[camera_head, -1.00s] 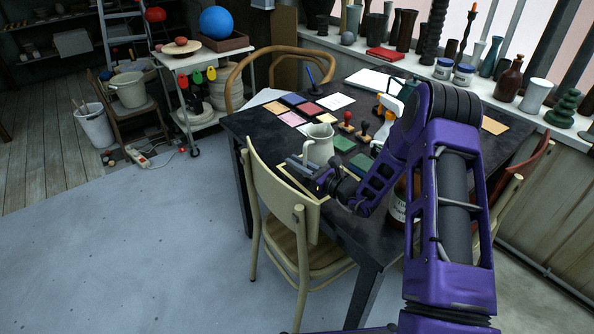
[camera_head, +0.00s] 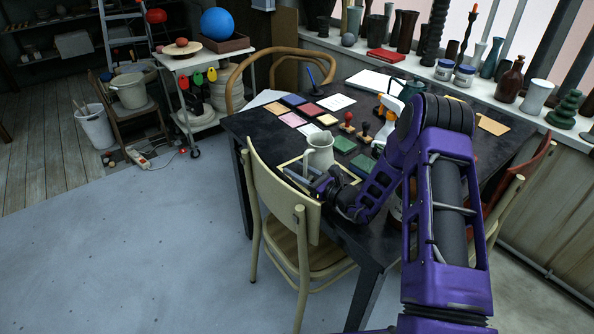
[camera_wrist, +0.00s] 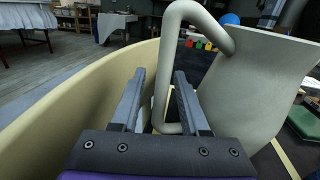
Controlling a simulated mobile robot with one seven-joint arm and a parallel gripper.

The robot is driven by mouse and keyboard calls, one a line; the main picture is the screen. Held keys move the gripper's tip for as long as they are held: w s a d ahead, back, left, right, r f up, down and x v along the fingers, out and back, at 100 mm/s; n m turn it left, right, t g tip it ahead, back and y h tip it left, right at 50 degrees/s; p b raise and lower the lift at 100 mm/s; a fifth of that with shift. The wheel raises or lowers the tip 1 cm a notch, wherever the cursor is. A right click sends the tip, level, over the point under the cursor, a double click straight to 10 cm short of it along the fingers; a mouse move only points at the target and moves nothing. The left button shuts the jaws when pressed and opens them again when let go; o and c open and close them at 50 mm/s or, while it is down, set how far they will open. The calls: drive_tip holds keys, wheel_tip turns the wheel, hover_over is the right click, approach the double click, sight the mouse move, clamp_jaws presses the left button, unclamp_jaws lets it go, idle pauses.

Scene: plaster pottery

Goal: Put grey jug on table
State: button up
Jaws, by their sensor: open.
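The grey jug (camera_head: 319,153) stands upright near the front-left edge of the dark table (camera_head: 257,123), just behind the chair back. It looks to rest on the tabletop, though its base is partly hidden by my gripper. My gripper (camera_head: 302,172) reaches in low from the right, in front of the jug. In the wrist view the jug's body (camera_wrist: 252,88) fills the right side. Its handle (camera_wrist: 168,55) passes between the two fingers of my gripper (camera_wrist: 160,76), which are apart with gaps beside the handle.
The cream chair (camera_head: 276,190) stands close against the table's front edge; its curved back (camera_wrist: 60,103) is near my left finger. A pale yellow frame outline lies around the jug area. Coloured tiles (camera_head: 293,119), stamps and a spray bottle (camera_head: 388,118) lie behind.

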drive_tip(key=shift+r, duration=0.25)
drive_tip(key=p+v, duration=0.1)
drive_tip(key=v, duration=1.1)
drive_tip(key=shift+f, duration=0.1)
drive_tip(key=shift+a, duration=0.1)
